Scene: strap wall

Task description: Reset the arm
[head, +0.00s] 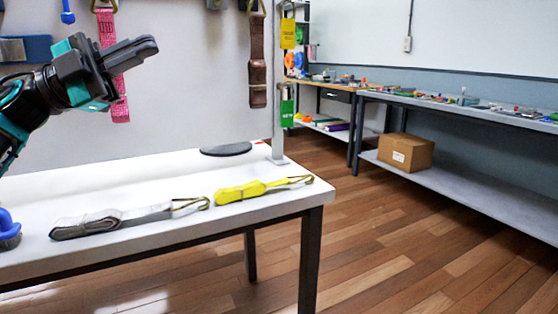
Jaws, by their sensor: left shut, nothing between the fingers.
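My left gripper (146,48) is raised at the upper left, in front of the white wall panel and well above the white table (130,176). Its fingers are together and hold nothing. It covers part of a pink strap (118,98) that hangs on the panel behind it. My left arm comes in from the left edge. My right gripper does not show.
A grey strap (115,219) and a yellow strap (250,190) lie on the table. A brown strap (257,65) hangs from the panel. A dark round disc (226,149) lies near the post. A cardboard box (405,152) sits on a shelf at right. The wooden floor is clear.

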